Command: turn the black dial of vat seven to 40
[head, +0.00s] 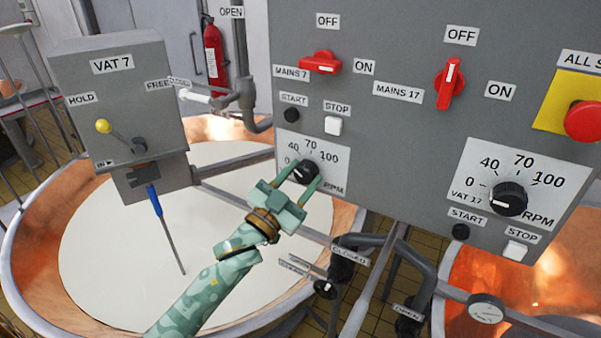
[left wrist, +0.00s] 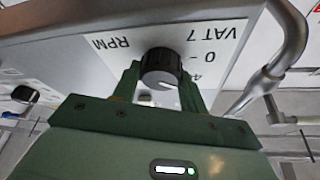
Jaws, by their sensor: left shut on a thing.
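In the left wrist view the dial (left wrist: 165,68) stands between the fingers, upside down, with the plate (left wrist: 215,45) reading VAT 7 and 0. A white mark shows on the dial, but which number it points to is hard to tell. My right gripper is not in view.
The red mains 7 switch (head: 320,62) lies across, towards ON; the red mains 17 switch (head: 450,84) stands upright, towards OFF. Close by are the START button (head: 291,115), STOP button (head: 333,126) and vat 17 dial (head: 509,199). Pipes (head: 400,243) run below the panel.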

